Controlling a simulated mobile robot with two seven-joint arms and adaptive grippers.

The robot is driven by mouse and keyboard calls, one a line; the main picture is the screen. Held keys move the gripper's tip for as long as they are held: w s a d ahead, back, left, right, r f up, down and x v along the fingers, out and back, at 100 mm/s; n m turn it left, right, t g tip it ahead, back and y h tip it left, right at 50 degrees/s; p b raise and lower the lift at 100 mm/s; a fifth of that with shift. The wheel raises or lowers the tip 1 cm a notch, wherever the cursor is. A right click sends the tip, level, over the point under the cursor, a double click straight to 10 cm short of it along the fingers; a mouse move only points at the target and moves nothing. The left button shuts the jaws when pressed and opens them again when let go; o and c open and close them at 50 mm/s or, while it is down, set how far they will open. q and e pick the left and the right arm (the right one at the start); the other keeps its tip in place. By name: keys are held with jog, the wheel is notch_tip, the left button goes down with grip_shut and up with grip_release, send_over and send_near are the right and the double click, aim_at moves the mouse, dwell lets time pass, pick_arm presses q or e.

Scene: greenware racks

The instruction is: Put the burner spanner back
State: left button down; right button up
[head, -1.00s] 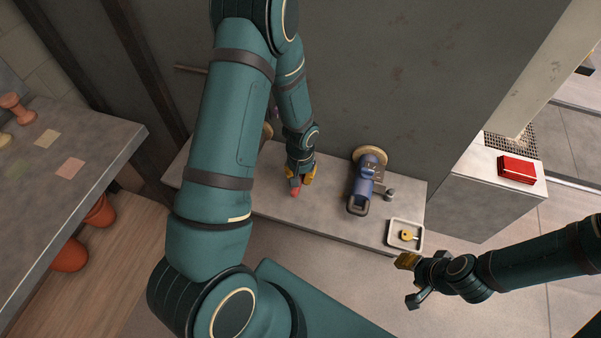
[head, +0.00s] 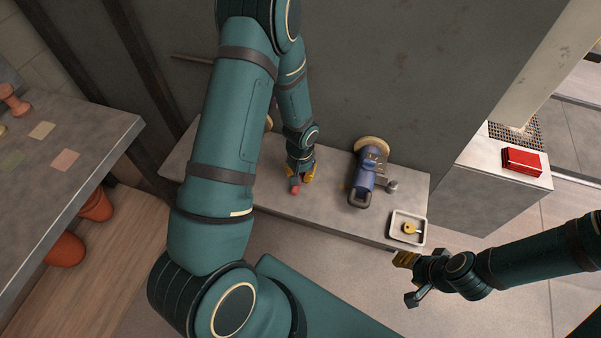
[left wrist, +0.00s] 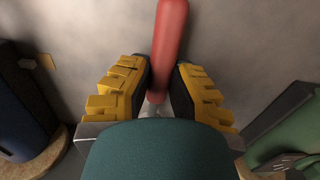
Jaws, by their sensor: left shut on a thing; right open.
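The burner spanner appears as a red handle (head: 295,188) held at my left gripper (head: 301,174), over the grey bench (head: 330,203). In the left wrist view, the red handle (left wrist: 171,45) runs between the two yellow-padded fingers of my left gripper (left wrist: 162,88), which is shut on it. A pale metal part shows low between the fingers; the rest of the tool is hidden behind the gripper. I cannot tell whether the tool touches the bench. My right gripper (head: 407,279) is open and empty, in front of the bench near its right corner.
A blue power tool (head: 367,178) with a round tan disc stands right of my left gripper. A white tray (head: 394,229) with a small yellow item sits at the bench's right end. A red box (head: 521,161) lies on a block further right. A grey table (head: 95,175) is at left.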

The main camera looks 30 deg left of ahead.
pick_arm(q)
jog(key=shift+f+b, duration=0.4)
jog(key=shift+f, duration=0.1)
jog(key=shift+c, duration=1.8)
grip_release()
jog(key=shift+r+p, duration=0.6)
jog(key=shift+r, duration=2.4)
jog(key=s+d+f, duration=0.1)
jog(key=d, duration=0.2)
jog(key=s+d+f+h, duration=0.1)
jog(key=d, duration=0.2)
jog(key=s+d+f+h, duration=0.1)
jog(key=s+d, duration=0.1)
jog(key=d, duration=0.1)
jog(key=shift+f+m+t, duration=0.1)
jog(key=shift+m+t, duration=0.2)
jog(key=shift+t+h, duration=0.6)
jog(key=shift+h, duration=0.3)
jog(key=s+d, duration=0.4)
jog(key=d, duration=0.1)
jog(key=s+d, duration=0.1)
jog(key=d, duration=0.2)
jog(key=shift+s+d+f, duration=0.25)
jog(key=shift+s, duration=0.15)
